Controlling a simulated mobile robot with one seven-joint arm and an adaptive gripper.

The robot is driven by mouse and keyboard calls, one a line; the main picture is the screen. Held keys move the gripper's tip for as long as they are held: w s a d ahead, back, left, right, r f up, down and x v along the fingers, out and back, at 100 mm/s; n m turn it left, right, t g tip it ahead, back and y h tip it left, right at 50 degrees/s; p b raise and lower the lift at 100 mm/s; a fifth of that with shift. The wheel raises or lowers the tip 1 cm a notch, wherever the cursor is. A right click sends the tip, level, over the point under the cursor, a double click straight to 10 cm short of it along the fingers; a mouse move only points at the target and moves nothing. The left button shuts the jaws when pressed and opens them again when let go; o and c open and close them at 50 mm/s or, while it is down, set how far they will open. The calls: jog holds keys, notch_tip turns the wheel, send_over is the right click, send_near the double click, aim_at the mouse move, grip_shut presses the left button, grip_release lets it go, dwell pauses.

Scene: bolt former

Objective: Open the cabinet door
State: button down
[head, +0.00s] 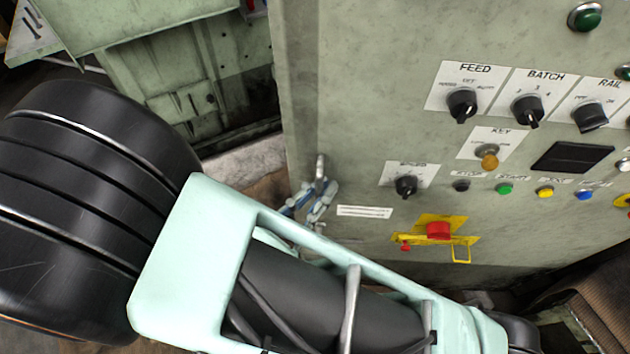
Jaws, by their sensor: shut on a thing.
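The cabinet door (370,110) is a large grey-green panel with knobs and buttons, on the right of the head view. A small metal handle (320,167) stands near its left edge, low down. My gripper (316,196) is at this handle, shut on its lower part. Only the fingers show, small and bluish grey; my arm hides the rest of the gripper. The door looks closed or nearly so, but I cannot tell if there is a gap at its edge.
Below the knobs, a red emergency button (438,231) sits on a yellow plate. A pale green machine body (150,60) stands behind at the upper left. My arm covers the lower left and middle of the view.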

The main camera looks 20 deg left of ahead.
jog(key=shift+s+d, duration=0.15)
jog(key=shift+s, duration=0.6)
jog(key=c, duration=2)
grip_release()
jog(key=v, duration=0.7)
jog(key=shift+s, duration=0.25)
